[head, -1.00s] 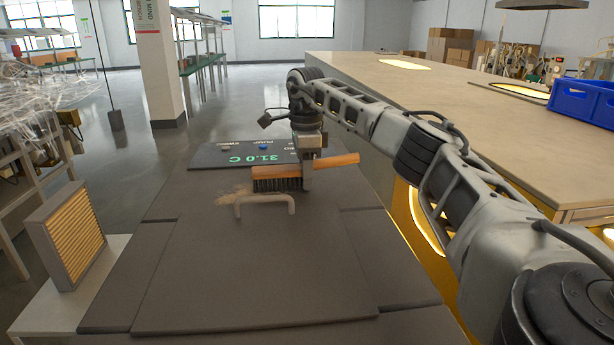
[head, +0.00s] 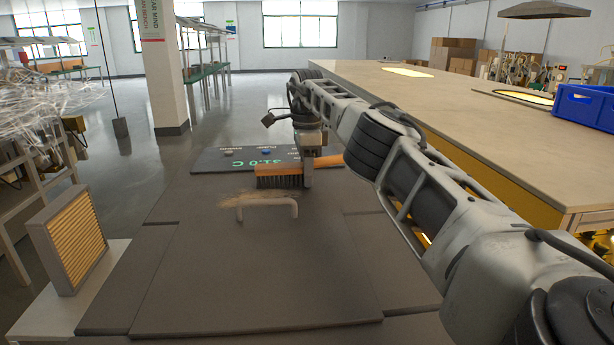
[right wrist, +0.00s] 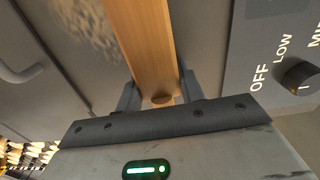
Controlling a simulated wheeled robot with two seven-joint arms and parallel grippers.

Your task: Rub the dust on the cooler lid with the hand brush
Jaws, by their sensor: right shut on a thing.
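My right gripper (head: 306,183) is shut on the wooden hand brush (head: 280,169), gripping its handle. The brush's dark bristles point down at the far part of the cooler lid (head: 250,275); I cannot tell if they touch it. A tan dust patch (head: 238,200) lies just on the near side of the bristles, around the far side of the lid's bar handle (head: 268,202). In the right wrist view, the brush handle (right wrist: 150,40) runs between my fingers, with blurry dust (right wrist: 95,25) on its left. My left gripper is not in view.
A control panel (head: 225,160) with a green "31.0 C" readout stands behind the lid; its knob (right wrist: 300,75) shows in the right wrist view. A ribbed filter (head: 70,240) stands at left. A long bench (head: 480,130) with a blue crate (head: 585,105) is at right.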

